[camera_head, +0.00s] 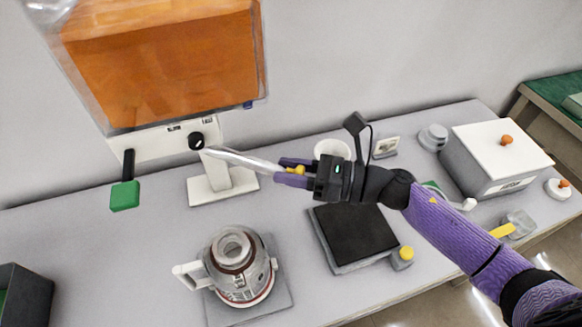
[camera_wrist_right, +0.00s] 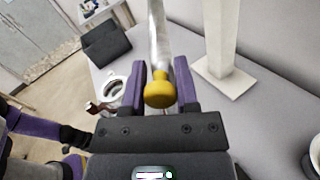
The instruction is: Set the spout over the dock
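The spout (camera_head: 240,158) is a long pale metallic tube. It runs from the black fitting under the orange canister (camera_head: 165,62) rightward to a yellow knob (camera_wrist_right: 159,90). My right gripper (camera_head: 294,171) has its two purple fingers on either side of this knob, seemingly against it. A metal and white jug (camera_head: 240,268) stands on a grey square pad (camera_head: 277,303), below and left of the spout's end; the spout is not above it. A black-topped pad (camera_head: 352,234) lies empty nearer my right arm. Which pad is the dock is not marked. My left gripper does not show.
A white stand (camera_head: 209,190) is under the spout. A green block (camera_head: 125,195) hangs left of it. A white cup (camera_head: 333,149) is behind my right gripper. A grey box with white lid (camera_head: 501,155) is at right, a dark bin (camera_head: 25,295) at far left.

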